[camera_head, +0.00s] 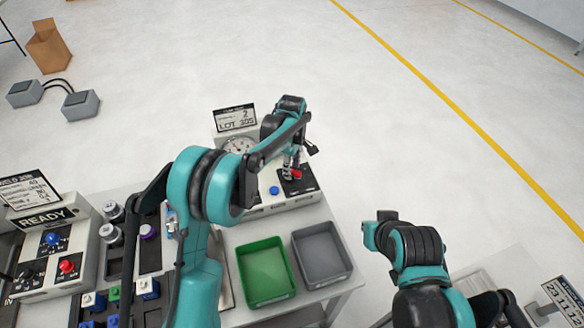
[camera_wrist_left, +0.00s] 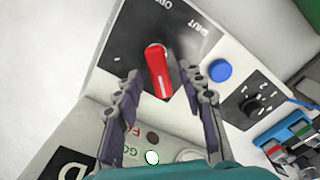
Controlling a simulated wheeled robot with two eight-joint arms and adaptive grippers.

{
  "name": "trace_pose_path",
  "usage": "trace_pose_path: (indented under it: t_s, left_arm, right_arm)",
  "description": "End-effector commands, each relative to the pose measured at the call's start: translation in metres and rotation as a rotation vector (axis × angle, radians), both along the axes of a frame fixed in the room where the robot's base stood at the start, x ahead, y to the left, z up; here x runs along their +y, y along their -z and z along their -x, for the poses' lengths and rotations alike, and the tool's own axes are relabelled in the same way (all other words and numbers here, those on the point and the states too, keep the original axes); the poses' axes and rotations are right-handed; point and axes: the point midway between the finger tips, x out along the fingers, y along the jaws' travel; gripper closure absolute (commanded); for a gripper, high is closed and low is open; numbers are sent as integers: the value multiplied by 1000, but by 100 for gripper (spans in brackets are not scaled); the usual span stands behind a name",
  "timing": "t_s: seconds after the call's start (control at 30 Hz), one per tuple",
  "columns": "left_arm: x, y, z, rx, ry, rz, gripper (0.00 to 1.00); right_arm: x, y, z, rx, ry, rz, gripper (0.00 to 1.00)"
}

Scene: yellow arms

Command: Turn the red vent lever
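The red vent lever (camera_wrist_left: 160,78) sits on a black panel (camera_wrist_left: 128,50) marked OPEN and SHUT in the left wrist view. In the head view the lever (camera_head: 297,174) is a small red patch, partly covered by my left gripper (camera_head: 290,167). In the wrist view my left gripper (camera_wrist_left: 161,73) is open, with one finger on each side of the lever. Gaps show between the fingers and the lever. My right arm (camera_head: 418,255) is at the lower right of the head view, and its gripper cannot be seen.
A blue button (camera_wrist_left: 220,70) and a black dial (camera_wrist_left: 252,100) are beside the lever panel. A gauge (camera_head: 238,145) stands behind. A green bin (camera_head: 246,292) and a grey bin (camera_head: 299,262) are in front. A READY box (camera_head: 90,262) is at left.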

Motion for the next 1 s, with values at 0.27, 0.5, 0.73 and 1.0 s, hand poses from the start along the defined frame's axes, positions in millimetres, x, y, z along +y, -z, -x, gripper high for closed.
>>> trace_pose_path:
  t_s: [0.27, 0.5, 0.73, 1.0]
  left_arm:
    - [0, 0, 0, 0, 0, 0, 100]
    - [0, 0, 0, 0, 3, 0, 100]
    - [-1, 0, -1, 0, 58, 0, 100]
    - [-3, 0, -5, 0, 243, 0, 100]
  right_arm:
    - [0, 0, 0, 0, 0, 0, 100]
    - [0, 0, 0, 0, 0, 0, 100]
    - [0, 0, 0, 0, 0, 0, 100]
    - [0, 2, 0, 0, 0, 0, 100]
